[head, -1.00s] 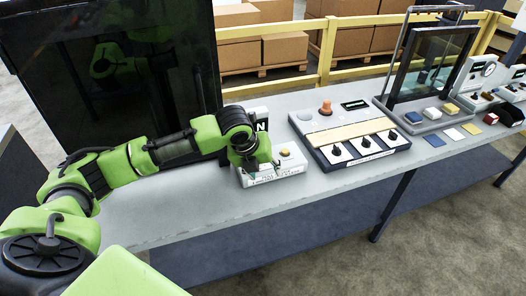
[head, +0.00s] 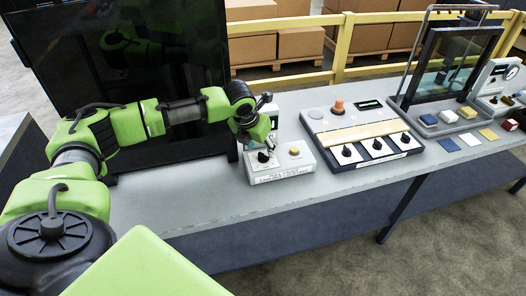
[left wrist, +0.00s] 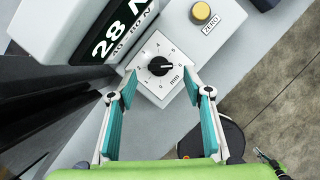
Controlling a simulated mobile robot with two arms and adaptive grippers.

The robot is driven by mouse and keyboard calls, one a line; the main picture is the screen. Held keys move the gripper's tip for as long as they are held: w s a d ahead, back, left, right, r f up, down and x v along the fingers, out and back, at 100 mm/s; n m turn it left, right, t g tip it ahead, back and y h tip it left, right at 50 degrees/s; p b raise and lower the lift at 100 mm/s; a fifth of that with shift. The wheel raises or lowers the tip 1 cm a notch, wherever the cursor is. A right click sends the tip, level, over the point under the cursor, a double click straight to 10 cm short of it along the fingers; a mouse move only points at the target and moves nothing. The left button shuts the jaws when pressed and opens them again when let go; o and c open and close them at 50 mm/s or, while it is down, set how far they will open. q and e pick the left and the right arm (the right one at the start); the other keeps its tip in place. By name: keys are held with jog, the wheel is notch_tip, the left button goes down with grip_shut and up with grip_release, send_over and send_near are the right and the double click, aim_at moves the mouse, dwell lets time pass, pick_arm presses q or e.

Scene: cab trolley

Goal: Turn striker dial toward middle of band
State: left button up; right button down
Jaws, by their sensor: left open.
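The striker dial (left wrist: 159,66) is a black knob on a white scale plate marked in mm. Its pale mark lies on the right side of the knob; the exact reading is too small to tell. In the head view the dial (head: 264,157) sits on top of a white box (head: 280,172). A dark display (left wrist: 118,30) beside it reads 28 N, with 40-60 N below. My left gripper (left wrist: 160,88) is open, its teal fingers spread apart and empty, with the knob between and beyond the tips. In the head view the left gripper (head: 257,143) hovers above the dial.
A yellow ZERO button (left wrist: 201,11) is on the same box. To the right stands a panel with several black knobs (head: 375,144) and an orange knob (head: 338,106). A dark upright screen (head: 120,90) stands left behind my arm. The table front is clear.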

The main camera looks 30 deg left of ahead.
aim_at(264, 154)
pick_arm(q)
jog(key=shift+x, duration=2.05)
jog(key=c, duration=1.1)
